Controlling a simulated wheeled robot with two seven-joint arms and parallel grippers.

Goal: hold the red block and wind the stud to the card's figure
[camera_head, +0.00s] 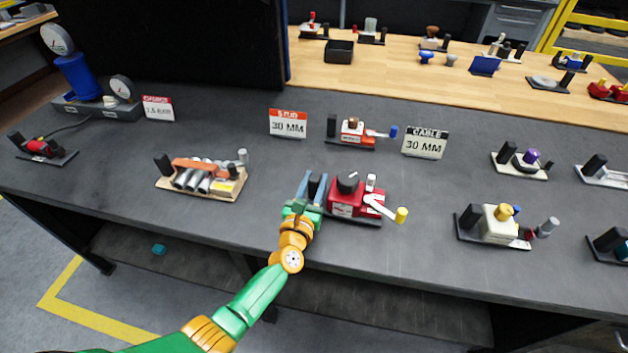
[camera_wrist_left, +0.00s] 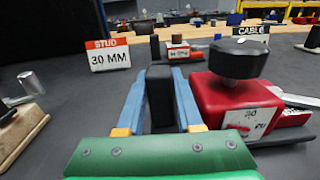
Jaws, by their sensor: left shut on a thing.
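The red block (camera_head: 345,204) stands on a dark base near the table's front edge, with a round black knob on top and a white crank ending in a yellow handle (camera_head: 401,215) on its right. It also shows in the wrist view (camera_wrist_left: 215,100), with a white scale plate on its face. My left gripper (camera_head: 312,188) is shut on the black post (camera_wrist_left: 160,95) at the block's left. The fingers stand either side of the post, apart from the red body. The red-topped STUD card (camera_head: 288,124) reads 30 MM and stands behind. The right gripper is out of view.
A smaller red device (camera_head: 355,132) with a blue-ended lever stands behind. The CABLE card (camera_head: 425,144) also reads 30 MM. A cream device (camera_head: 497,224) is to the right, a wooden base with metal cylinders (camera_head: 203,180) to the left.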

